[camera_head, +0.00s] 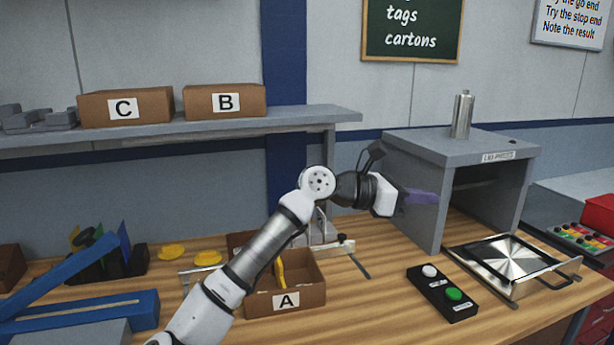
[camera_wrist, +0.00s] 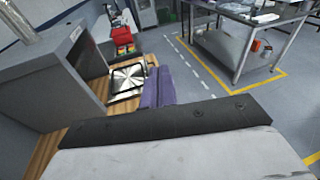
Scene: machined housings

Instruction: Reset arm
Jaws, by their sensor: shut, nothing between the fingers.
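My gripper (camera_head: 424,197) is raised above the workbench in the head view, left of the grey press opening, pointing right. Its purple fingers are closed together with nothing between them. In the wrist view the purple fingers (camera_wrist: 158,88) also lie side by side and hold nothing. My arm reaches up from the bottom of the head view and bends at a high elbow, in front of the box marked A (camera_head: 287,300).
The grey press (camera_head: 455,146) stands right of my gripper with a metal cylinder (camera_head: 462,115) on top. A metal tray (camera_head: 510,262) and a button box (camera_head: 442,292) sit in front. Boxes C (camera_head: 126,107) and B (camera_head: 225,101) stand on the shelf. A blue tool (camera_head: 85,316) lies left.

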